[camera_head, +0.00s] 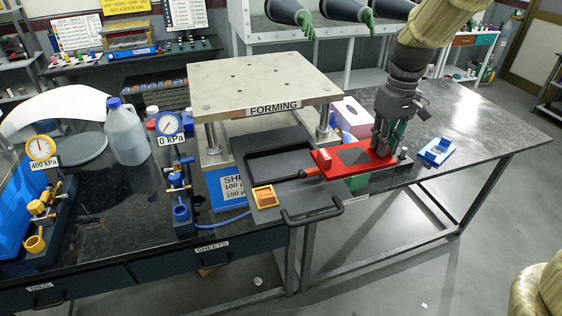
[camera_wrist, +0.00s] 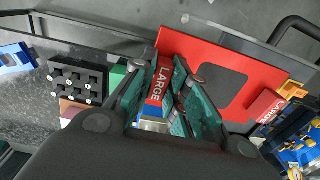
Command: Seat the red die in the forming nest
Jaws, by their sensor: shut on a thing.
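The red die (camera_head: 372,157) is a flat red plate with a dark square in its middle and a raised block at the left end. It also shows in the wrist view (camera_wrist: 184,46), with LARGE labels. My gripper (camera_head: 386,150) is at the plate's right end. In the wrist view my gripper (camera_wrist: 166,95) has its fingers shut around an upright red part labelled LARGE. The dark tray with a recess (camera_head: 262,160), under the FORMING press, looks like the forming nest. The die's left end overlaps the tray's right side in the picture; I cannot tell whether they touch.
The press's top plate (camera_head: 262,82) and posts stand behind the tray. An orange square piece (camera_head: 265,196) lies on the tray's front left. A black pegged block (camera_wrist: 78,80) and a blue holder (camera_head: 436,151) are to the right. The bench's far right is clear.

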